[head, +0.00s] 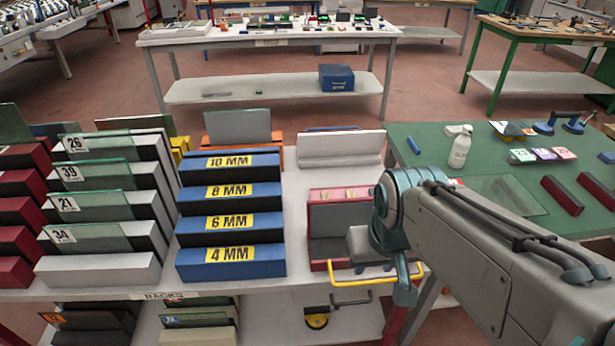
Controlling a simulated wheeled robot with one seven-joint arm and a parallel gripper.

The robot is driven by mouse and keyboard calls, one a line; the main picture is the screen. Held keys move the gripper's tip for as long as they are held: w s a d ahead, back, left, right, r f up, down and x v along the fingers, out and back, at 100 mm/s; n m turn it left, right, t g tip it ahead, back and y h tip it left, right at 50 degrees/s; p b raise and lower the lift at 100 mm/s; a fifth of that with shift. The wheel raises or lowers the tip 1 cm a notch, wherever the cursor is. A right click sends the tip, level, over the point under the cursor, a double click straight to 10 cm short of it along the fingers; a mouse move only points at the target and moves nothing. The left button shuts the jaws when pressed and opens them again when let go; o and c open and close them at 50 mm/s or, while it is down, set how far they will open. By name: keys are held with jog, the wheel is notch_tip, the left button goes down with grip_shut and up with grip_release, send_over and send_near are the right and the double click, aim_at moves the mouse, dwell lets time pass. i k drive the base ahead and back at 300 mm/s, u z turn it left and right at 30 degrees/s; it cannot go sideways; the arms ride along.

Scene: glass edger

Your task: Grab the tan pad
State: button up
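Small tan pieces (337,194) show on the top back edge of a red open box (322,222) on the white rack table; I cannot tell whether one is the tan pad or just a label. My gripper (362,244) is at the end of my arm, which reaches in from the right. It is low over the right side of the red box, beside the yellow handle (350,280). My wrist hides its fingers and part of the box. I cannot see whether it holds anything.
Blue racks (228,254) with yellow thickness labels and grey numbered racks (98,270) stand to the left. A pale block (341,146) is behind the box. On the right, a green table (430,140) bears a white bottle (460,147), glass (500,195) and dark red bars (562,195).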

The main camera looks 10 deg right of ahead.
aim_at(324, 194)
jog(key=k, duration=1.1)
jog(key=u, duration=0.9)
jog(key=i, duration=1.05)
jog(key=z, duration=0.4)
jog(key=i, duration=0.75)
jog(key=z, duration=0.55)
